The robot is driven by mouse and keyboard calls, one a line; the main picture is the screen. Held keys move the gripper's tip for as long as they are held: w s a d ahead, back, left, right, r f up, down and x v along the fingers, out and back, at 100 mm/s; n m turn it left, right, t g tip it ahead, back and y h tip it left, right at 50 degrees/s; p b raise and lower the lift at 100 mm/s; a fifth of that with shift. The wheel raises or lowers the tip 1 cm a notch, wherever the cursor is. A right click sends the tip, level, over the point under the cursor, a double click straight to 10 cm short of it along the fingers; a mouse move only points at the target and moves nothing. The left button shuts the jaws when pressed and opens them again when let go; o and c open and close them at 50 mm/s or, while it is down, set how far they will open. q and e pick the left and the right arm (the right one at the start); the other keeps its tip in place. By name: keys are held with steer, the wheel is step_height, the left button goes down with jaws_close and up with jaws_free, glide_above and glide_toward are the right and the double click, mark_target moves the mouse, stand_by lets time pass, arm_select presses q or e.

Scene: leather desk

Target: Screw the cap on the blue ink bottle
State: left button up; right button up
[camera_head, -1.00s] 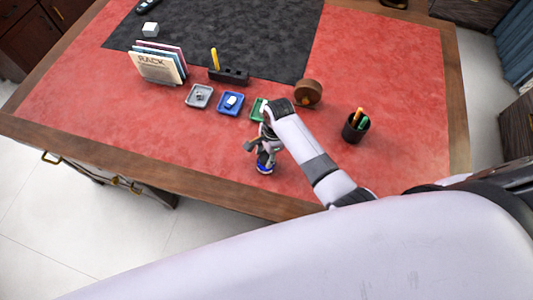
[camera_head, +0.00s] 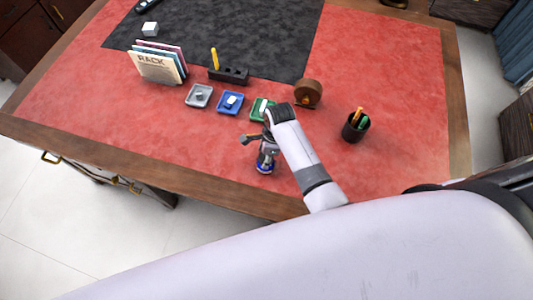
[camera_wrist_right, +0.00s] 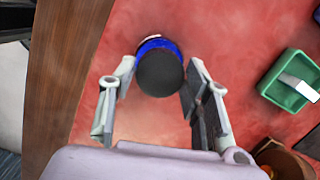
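The blue ink bottle (camera_head: 264,169) stands near the front edge of the desk, partly hidden by my right gripper (camera_head: 265,155) in the head view. In the right wrist view, the bottle (camera_wrist_right: 158,43) shows as a blue rim under a round black cap (camera_wrist_right: 160,74). The cap covers the bottle's top; whether it is seated on the threads I cannot tell. My right gripper (camera_wrist_right: 158,78) has its fingers apart on either side of the cap, with small gaps showing. My left gripper is not in view.
Green (camera_head: 257,104), blue (camera_head: 222,109) and grey (camera_head: 191,102) trays with small items lie behind the bottle. A wooden round object (camera_head: 308,93) and a pen cup (camera_head: 355,128) stand to the right. The red desk left of the bottle is clear.

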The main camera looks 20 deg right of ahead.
steer(key=o, duration=0.4)
steer(key=shift+c, duration=0.2)
step_height(320, 180, up, 12)
steer(key=d, duration=0.1)
steer(key=shift+s+d, duration=0.25)
steer(key=shift+d, duration=0.1)
